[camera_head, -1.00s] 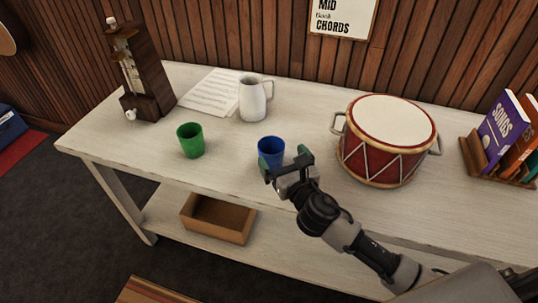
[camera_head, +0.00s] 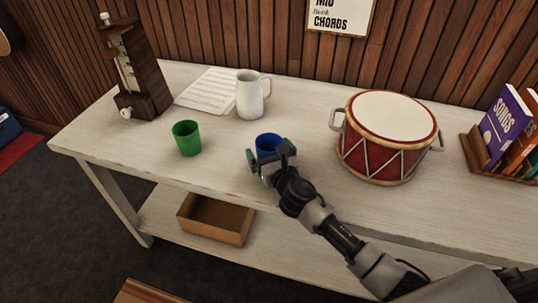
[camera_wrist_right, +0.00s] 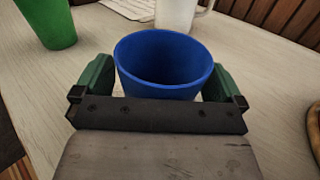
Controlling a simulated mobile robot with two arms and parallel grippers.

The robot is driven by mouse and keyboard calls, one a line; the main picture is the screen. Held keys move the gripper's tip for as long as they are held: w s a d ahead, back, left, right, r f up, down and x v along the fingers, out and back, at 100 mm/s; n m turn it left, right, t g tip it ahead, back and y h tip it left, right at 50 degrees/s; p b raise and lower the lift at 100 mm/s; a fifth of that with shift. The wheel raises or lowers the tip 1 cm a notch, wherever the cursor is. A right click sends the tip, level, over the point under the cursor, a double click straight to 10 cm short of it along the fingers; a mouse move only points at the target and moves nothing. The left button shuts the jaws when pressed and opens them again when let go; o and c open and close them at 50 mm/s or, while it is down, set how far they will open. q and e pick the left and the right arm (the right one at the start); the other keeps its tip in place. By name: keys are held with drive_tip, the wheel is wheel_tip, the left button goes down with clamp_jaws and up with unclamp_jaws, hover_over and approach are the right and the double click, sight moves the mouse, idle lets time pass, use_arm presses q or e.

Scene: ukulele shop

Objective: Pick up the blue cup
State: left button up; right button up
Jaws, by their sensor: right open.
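The blue cup (camera_head: 268,141) stands upright on the pale wooden table (camera_head: 225,170), near its front edge. My right gripper (camera_head: 270,154) is open at the near side of the cup. In the right wrist view the blue cup (camera_wrist_right: 163,62) sits between the two green fingers of my right gripper (camera_wrist_right: 160,85), one on each side. The gripper body hides the cup's lower part, and I cannot tell whether the fingers touch it. My left gripper is not in view.
A green cup (camera_head: 187,138) stands to the left and a white pitcher (camera_head: 250,95) behind. A red and white drum (camera_head: 387,138) stands close on the right. A metronome (camera_head: 138,70), music sheets (camera_head: 207,90) and a book rack (camera_head: 490,160) are farther off.

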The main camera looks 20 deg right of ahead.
sight(269, 140)
drive_tip(key=shift+c, duration=0.2)
drive_tip(key=c, duration=0.9)
drive_tip(key=shift+r, duration=0.1)
drive_tip(key=shift+r+p, duration=0.9)
drive_tip(key=shift+r, duration=1)
drive_tip(key=s+d+r, duration=0.2)
drive_tip(key=s+r, duration=0.1)
drive_tip(key=s, duration=0.2)
drive_tip(key=s+d+r+p, duration=0.1)
drive_tip(key=s+d+r, duration=0.2)
drive_tip(key=s+r, duration=0.1)
drive_tip(key=shift+s+p, duration=0.3)
drive_tip(key=shift+s, duration=0.45)
drive_tip(key=shift+s, duration=0.1)
